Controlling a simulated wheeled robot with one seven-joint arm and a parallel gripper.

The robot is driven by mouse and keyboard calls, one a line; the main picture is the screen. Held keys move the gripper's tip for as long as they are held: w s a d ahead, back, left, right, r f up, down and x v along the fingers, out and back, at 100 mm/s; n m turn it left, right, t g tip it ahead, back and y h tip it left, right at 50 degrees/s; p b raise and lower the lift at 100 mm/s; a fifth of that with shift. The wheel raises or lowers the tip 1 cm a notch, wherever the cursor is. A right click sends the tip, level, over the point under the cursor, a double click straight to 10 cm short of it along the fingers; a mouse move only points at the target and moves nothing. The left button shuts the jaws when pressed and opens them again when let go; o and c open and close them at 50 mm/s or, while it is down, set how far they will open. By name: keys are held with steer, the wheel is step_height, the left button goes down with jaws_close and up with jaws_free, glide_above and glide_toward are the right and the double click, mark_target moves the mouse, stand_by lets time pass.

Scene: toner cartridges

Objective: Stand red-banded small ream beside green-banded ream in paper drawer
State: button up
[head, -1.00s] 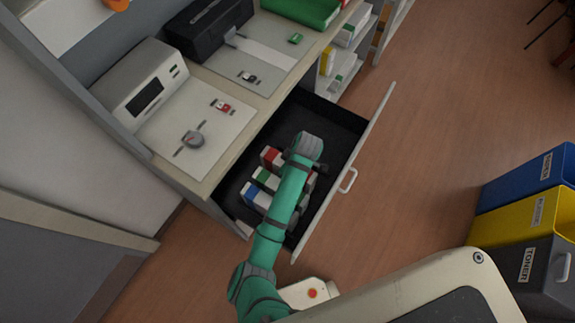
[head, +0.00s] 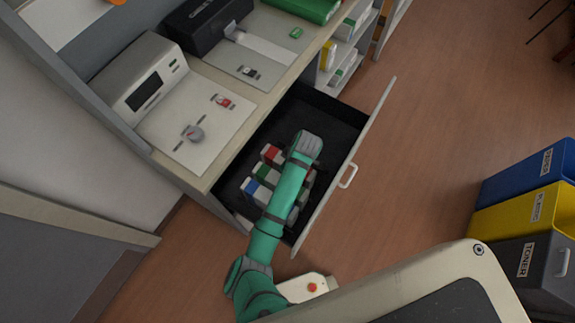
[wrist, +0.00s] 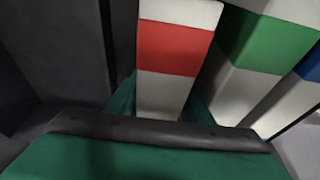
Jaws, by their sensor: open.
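The red-banded small ream (head: 271,153) stands in the open paper drawer (head: 330,113), at the far end of a short row. The green-banded ream (head: 264,173) is beside it.
A blue-banded ream (head: 256,189) stands at the near end of the row. The drawer's far part is empty. The drawer front with its white handle (head: 348,176) bounds the right side. A counter (head: 222,165) with machines is at left; bins (head: 525,215) stand at right.

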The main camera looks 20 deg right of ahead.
steer(key=v, duration=0.6)
steer(key=shift+s+d+r, duration=0.15)
steer(key=shift+d+r, duration=0.05)
steer(key=shift+r, duration=0.4)
